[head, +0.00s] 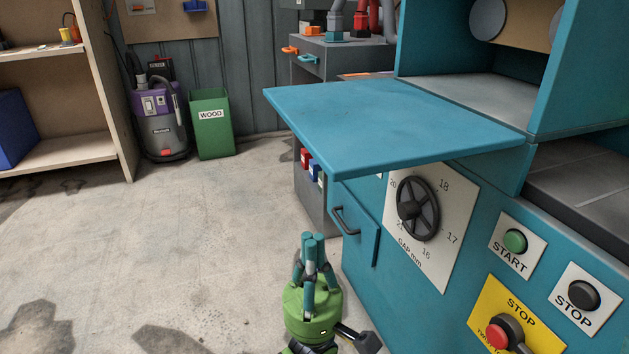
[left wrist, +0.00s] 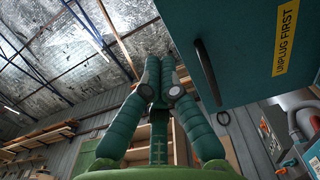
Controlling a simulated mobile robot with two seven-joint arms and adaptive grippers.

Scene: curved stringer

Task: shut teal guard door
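The teal guard door (head: 390,125) appears to be the broad flat panel standing out level from the machine, below its open front; it is open. In the left wrist view a teal panel (left wrist: 245,75), seemingly the door's underside, carries a black bar handle (left wrist: 207,72) and a yellow "UNPLUG FIRST" label (left wrist: 287,38). My left gripper (head: 314,240) is below the door, left of the machine's front, pointing up and touching nothing visible. Its fingers also show in the left wrist view (left wrist: 152,85), tips together with nothing between them. My right gripper is out of view.
The teal machine (head: 440,300) has a smaller handled panel (head: 358,225), a gauge wheel (head: 417,208) and start and stop buttons. A grey cabinet (head: 345,62) stands behind. A green bin (head: 210,125), vacuum (head: 162,125) and shelf are at left. The floor between is clear.

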